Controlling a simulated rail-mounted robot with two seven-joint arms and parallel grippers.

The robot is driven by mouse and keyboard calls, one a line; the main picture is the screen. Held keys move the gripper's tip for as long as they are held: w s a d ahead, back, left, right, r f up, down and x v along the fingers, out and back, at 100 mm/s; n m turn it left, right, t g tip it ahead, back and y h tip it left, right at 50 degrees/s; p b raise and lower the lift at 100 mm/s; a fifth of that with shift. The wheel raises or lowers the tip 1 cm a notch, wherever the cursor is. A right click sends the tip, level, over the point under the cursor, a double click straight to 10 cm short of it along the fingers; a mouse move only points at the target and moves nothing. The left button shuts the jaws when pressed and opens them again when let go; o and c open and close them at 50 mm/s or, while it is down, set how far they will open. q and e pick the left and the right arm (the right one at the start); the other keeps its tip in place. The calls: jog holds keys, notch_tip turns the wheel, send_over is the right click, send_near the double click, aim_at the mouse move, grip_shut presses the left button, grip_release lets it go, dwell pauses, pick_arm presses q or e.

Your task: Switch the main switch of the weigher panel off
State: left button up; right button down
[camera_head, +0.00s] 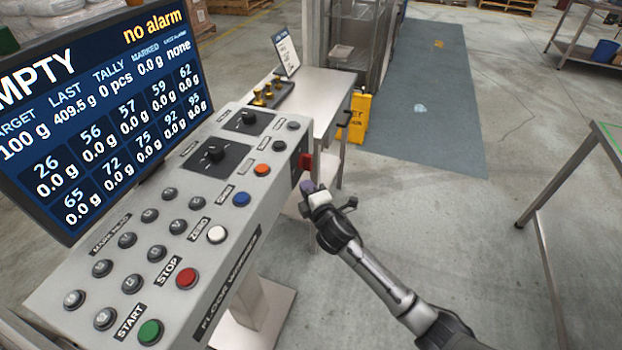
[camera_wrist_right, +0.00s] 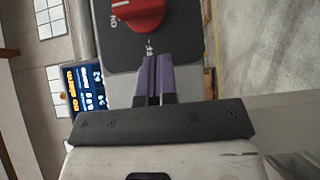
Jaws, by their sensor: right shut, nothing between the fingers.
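The weigher panel (camera_head: 200,185) is a grey sloped console with buttons and knobs. Its main switch is a red rotary knob (camera_head: 306,162) on a dark plate on the panel's right end. In the right wrist view the red knob (camera_wrist_right: 138,12) is at the top, partly cut off, with an "ON" label at its left. My right gripper (camera_head: 307,186) has purple fingers, shut and empty, just in front of the switch. In the wrist view the fingertips (camera_wrist_right: 154,58) lie over the dark plate (camera_wrist_right: 122,57), just below the knob and apparently apart from it. My left gripper is not in view.
A display (camera_head: 110,120) behind the buttons reads "EMPTY" and "no alarm". A steel table (camera_head: 325,92) with brass weights (camera_head: 262,97) stands behind the panel, by a yellow floor sign (camera_head: 357,116). Another table frame (camera_head: 575,165) is at the right. Open floor lies between.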

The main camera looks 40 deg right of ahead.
aim_at(306, 168)
jog(key=w+d+b, duration=0.1)
jog(key=w+d, duration=0.2)
jog(key=shift+d, duration=0.2)
jog(key=shift+w+d, duration=0.1)
dwell(0.3)
